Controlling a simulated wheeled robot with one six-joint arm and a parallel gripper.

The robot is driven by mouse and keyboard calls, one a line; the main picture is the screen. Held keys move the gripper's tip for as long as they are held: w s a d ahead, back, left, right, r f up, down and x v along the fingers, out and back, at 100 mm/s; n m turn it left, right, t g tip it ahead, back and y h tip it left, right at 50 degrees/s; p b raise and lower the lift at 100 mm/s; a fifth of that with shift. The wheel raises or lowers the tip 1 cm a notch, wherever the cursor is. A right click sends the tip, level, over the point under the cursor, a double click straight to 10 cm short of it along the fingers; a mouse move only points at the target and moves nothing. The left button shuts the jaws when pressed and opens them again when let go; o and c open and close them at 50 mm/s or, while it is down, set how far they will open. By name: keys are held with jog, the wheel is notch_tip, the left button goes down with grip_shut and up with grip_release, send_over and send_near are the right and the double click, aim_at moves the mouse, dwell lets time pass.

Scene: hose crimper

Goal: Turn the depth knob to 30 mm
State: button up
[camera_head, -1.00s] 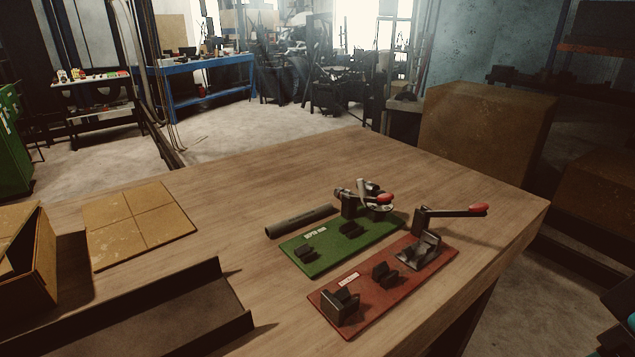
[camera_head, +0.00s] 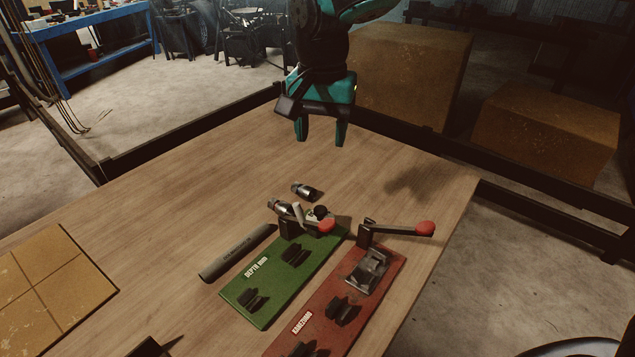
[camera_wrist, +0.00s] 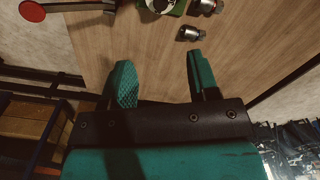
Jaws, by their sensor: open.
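The green depth station (camera_head: 262,292), labelled "DEPTH mm", lies on the wooden table. At its far end is a metal mechanism (camera_head: 284,208) with a red-tipped lever (camera_head: 326,226) and a small round black part (camera_head: 320,212). I cannot tell for sure which part is the depth knob, and no scale can be read. My gripper (camera_head: 321,138) is open and empty, pointing down above the table beyond the station, apart from it. In the wrist view my gripper (camera_wrist: 160,65) has its fingers spread, with the station's green edge (camera_wrist: 181,7) at the top.
A loose metal fitting (camera_head: 306,190) lies just beyond the mechanism. A dark hose (camera_head: 238,253) lies left of the green station. A red board (camera_head: 335,290) with a red-knobbed lever (camera_head: 424,229) lies to its right. The table's far part is clear.

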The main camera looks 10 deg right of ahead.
aim_at(320, 209)
notch_tip(320, 209, down, 17)
jog(key=p, duration=0.3)
jog(key=shift+f+p, duration=0.15)
jog(key=shift+p, duration=0.25)
jog(key=shift+c, duration=0.5)
jog(key=c, duration=0.8)
